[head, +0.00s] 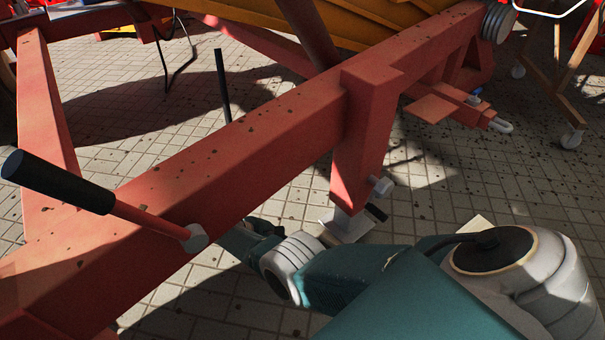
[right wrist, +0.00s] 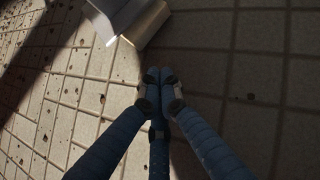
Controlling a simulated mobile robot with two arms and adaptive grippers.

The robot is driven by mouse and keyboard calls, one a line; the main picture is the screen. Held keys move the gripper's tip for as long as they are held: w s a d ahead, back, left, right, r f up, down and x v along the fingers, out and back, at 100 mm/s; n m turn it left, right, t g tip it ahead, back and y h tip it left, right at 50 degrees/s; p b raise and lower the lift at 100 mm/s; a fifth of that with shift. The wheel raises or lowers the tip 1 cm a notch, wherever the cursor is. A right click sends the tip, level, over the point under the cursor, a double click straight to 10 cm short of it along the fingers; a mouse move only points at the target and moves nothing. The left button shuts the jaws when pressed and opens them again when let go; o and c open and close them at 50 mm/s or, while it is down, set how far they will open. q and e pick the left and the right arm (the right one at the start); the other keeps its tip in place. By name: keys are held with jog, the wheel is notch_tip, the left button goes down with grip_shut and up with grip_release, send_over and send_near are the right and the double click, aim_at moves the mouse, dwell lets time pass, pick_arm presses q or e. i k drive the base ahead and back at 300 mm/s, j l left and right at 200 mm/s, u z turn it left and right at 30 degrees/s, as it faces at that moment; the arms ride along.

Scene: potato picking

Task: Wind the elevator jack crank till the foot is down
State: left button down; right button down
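The red jack leg (head: 362,140) hangs from the red beam, with a pale metal foot plate (head: 347,230) at its bottom. I cannot tell whether the foot touches the paving. A grey hub (head: 382,186) sits on the leg's right side, with a dark grip (head: 376,212) just below it, which looks like the crank. My right gripper (right wrist: 158,78) has its fingers together, with nothing visible between them. Its fingertips point just below a metal plate edge (right wrist: 145,25), probably the foot. In the head view, the beam partly hides its dark end. My left gripper is out of view.
The long red beam (head: 240,140) crosses the head view above my right arm. A black-gripped lever (head: 60,180) sticks out at left, and a thin black rod (head: 222,85) stands behind the beam. A wheeled wooden frame (head: 560,80) is at right. Paving near the foot is open.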

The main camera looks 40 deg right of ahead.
aim_at(383, 188)
jog(key=k+l, duration=0.2)
jog(key=k, duration=0.25)
jog(key=k+l, duration=0.25)
jog(key=k, duration=0.25)
jog(key=k+l, duration=0.2)
jog(key=k, duration=0.25)
